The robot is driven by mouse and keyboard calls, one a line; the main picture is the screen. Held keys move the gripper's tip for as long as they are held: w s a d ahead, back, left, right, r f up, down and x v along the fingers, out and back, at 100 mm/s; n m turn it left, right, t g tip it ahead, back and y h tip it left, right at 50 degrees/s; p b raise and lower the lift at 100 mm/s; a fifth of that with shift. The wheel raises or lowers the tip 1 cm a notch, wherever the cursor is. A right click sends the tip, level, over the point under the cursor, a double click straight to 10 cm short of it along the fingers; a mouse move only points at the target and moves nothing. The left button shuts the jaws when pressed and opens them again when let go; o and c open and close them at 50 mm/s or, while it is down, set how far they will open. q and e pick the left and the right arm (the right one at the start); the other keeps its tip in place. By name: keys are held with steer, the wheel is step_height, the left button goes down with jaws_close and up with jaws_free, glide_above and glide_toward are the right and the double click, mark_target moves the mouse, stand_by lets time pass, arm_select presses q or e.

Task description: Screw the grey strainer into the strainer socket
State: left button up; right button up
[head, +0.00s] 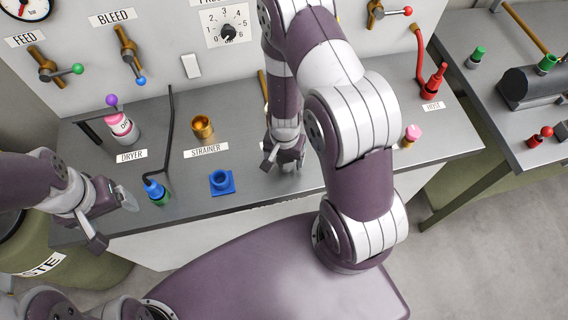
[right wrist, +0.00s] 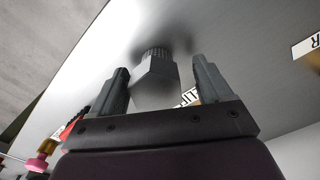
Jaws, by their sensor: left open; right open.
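The grey strainer (right wrist: 157,83) shows in the right wrist view. It has a hexagonal head and a ridged, thread-like end towards the bench top. My right gripper (right wrist: 158,70) is open, with one finger on each side of the head; I cannot tell whether they touch it. In the head view my right gripper (head: 283,165) is low over the bench and hides the strainer. A brass, open-topped cup (head: 202,126) stands behind the STRAINER label (head: 206,151) and looks like the strainer socket. My left gripper (head: 112,219) is open and empty at the bench's left front edge.
A blue square fitting (head: 222,182) sits in front of the label. A bent black rod (head: 171,130) and a blue-green fitting (head: 156,192) stand left of it. The pink-white dryer (head: 122,127) is further left. My right arm crosses the bench's middle.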

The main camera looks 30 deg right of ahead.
steer(key=shift+s+d+f, duration=0.1)
steer(key=shift+d+f, duration=0.2)
steer(key=shift+f, duration=0.5)
steer(key=shift+c, duration=0.4)
steer(key=shift+a, duration=0.15)
steer(key=c, duration=0.5)
steer(key=shift+r, duration=0.1)
steer(key=c, duration=0.5)
steer(key=shift+c, duration=0.8)
